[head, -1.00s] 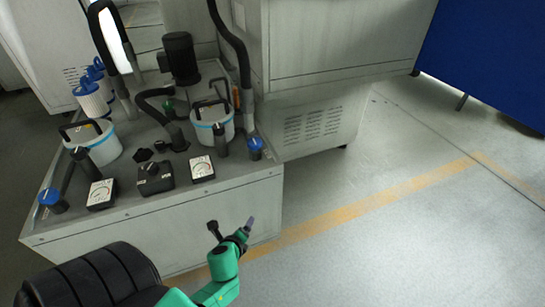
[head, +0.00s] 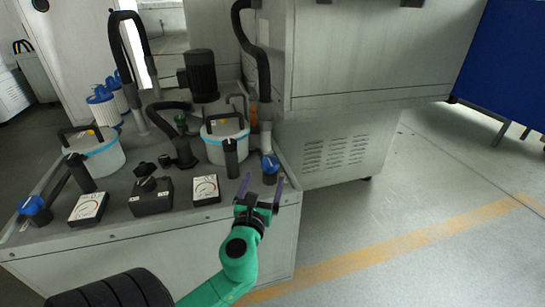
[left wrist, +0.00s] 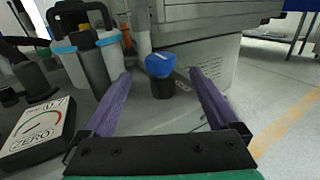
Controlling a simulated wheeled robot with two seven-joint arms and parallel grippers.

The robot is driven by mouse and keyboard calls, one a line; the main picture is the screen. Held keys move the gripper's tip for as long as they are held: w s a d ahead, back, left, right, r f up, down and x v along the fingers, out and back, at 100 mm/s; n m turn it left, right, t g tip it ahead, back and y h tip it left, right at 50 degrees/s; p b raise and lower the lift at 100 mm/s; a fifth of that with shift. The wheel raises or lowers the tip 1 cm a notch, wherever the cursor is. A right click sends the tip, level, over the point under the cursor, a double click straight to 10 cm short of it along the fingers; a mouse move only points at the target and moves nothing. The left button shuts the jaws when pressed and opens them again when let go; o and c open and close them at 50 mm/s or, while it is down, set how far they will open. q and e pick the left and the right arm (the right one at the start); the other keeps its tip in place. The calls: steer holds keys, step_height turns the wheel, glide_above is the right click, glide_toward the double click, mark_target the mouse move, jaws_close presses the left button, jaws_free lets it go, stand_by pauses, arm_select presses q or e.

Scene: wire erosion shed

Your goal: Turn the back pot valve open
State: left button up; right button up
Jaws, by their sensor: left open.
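A valve with a blue knob (head: 270,163) on a dark body stands at the right end of the grey cabinet top, beside the right white pot (head: 225,148). In the left wrist view its blue knob (left wrist: 158,65) shows between my two purple fingers, a little beyond their tips. My left gripper (head: 261,188) is open and empty, in front of this valve and not seen touching it. A second blue-knobbed valve (head: 34,206) stands at the front left, near the left white pot (head: 97,160). My right gripper is out of view.
Two dial gauges, one at the left (head: 88,208) and one at the right (head: 206,190), flank a black control box (head: 151,196) along the cabinet's front edge. A black motor (head: 201,75) and hoses stand behind. The floor at the right is clear.

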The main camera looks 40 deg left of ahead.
mark_target(272, 158)
arm_select(q)
steer(key=x, duration=1)
steer(key=shift+w+a+f+b, duration=0.15)
steer(key=shift+w+b, duration=0.1)
steer(key=shift+b, duration=0.15)
steer(key=shift+w+a, duration=0.25)
steer(key=shift+w, duration=0.2)
steer(key=c, duration=1.4)
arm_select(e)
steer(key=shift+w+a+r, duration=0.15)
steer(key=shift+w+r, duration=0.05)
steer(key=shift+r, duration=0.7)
